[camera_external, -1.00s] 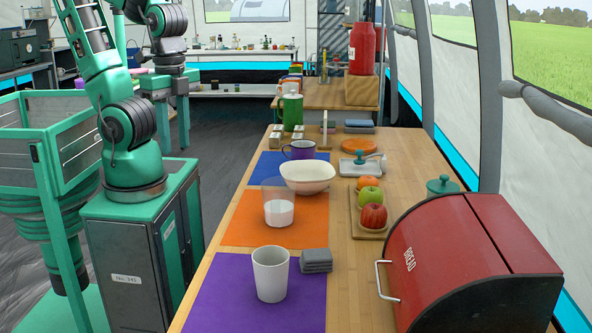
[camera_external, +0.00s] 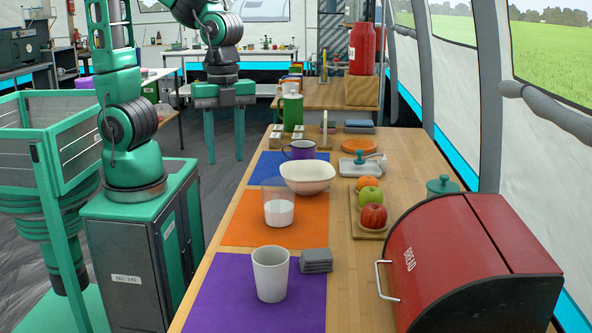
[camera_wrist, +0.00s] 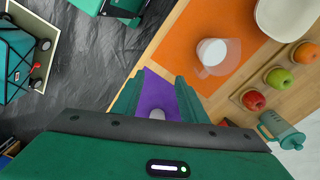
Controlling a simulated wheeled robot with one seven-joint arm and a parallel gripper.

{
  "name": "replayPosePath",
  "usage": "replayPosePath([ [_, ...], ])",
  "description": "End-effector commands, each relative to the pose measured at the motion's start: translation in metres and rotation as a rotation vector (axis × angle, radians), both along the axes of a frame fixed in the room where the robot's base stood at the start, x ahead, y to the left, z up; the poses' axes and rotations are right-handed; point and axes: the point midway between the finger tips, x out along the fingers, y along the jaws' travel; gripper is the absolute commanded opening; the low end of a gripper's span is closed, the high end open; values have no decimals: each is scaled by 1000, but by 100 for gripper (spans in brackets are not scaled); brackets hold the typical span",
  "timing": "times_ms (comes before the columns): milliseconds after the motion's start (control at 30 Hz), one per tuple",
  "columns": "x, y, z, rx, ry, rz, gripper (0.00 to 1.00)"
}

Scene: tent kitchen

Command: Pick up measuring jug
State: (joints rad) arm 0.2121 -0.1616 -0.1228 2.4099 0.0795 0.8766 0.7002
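The clear measuring jug (camera_external: 278,203) stands upright on the orange mat, with white contents in its lower part. In the wrist view the jug (camera_wrist: 214,58) shows from above, up and right of my fingers. My gripper (camera_external: 224,150) points down with its fingers apart, left of the counter's far part in the external view. In the wrist view my gripper (camera_wrist: 159,76) is open and empty, apart from the jug.
A white bowl (camera_external: 307,176) stands close behind the jug, and a white cup (camera_external: 270,275) in front on the purple mat (camera_external: 215,300). Fruit (camera_external: 372,216) on a board and a red bread bin (camera_external: 470,262) are to the right.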

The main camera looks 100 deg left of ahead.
Motion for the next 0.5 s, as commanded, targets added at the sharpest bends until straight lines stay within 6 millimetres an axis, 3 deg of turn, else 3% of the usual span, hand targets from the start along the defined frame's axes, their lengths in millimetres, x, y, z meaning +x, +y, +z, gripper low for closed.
replayPosePath([
  [200,66,10,-37,11,-7,-270,39],
  [333,91,17,-54,22,-13,-386,39],
  [500,105,22,-66,31,-16,-457,39],
])
